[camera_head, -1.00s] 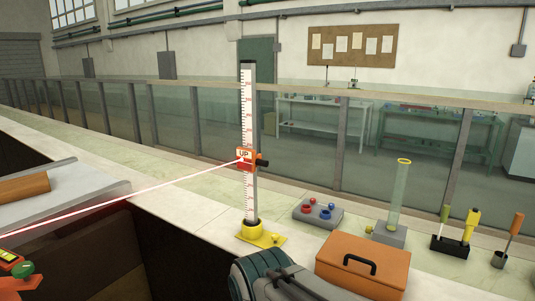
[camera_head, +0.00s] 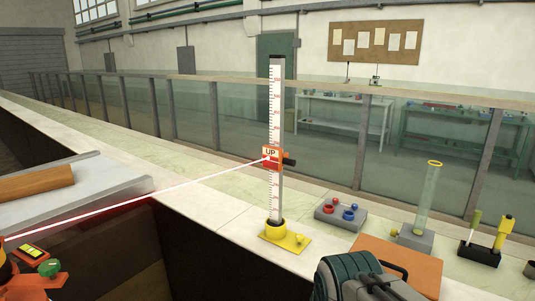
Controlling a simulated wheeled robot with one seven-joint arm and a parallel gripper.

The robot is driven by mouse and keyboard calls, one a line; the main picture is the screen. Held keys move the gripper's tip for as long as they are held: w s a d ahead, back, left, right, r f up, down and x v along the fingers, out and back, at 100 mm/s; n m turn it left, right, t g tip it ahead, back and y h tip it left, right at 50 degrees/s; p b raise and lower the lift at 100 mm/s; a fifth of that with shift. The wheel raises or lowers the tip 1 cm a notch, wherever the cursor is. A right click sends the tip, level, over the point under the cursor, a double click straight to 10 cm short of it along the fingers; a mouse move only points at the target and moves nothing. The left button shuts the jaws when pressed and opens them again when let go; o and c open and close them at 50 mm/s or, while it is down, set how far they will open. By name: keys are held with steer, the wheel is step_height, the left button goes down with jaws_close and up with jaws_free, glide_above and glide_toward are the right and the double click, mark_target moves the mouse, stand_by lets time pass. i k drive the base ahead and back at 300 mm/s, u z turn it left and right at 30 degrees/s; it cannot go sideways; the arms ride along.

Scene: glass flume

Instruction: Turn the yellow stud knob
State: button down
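A yellow stud knob (camera_head: 299,239) stands on the right part of a flat yellow base plate (camera_head: 274,238). The plate lies on the pale ledge at the foot of an upright white measuring staff (camera_head: 274,110). A second small yellow knob (camera_head: 394,232) shows at the left of the grey block under the glass tube. A dark, ridged part of my arm shows at the bottom right, in front of the orange box. No gripper fingers show in this view.
An orange slider marked UP (camera_head: 271,158) sits on the staff, with a red beam reaching it from the left. An orange box (camera_head: 408,258), a grey block with red and blue knobs (camera_head: 341,214), and a glass tube (camera_head: 428,200) stand to the right. A dark trough lies in front.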

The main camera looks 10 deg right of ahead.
mark_target(300, 239)
steer(key=u, duration=1.75)
steer(key=i, duration=0.85)
steer(key=z, duration=2.65)
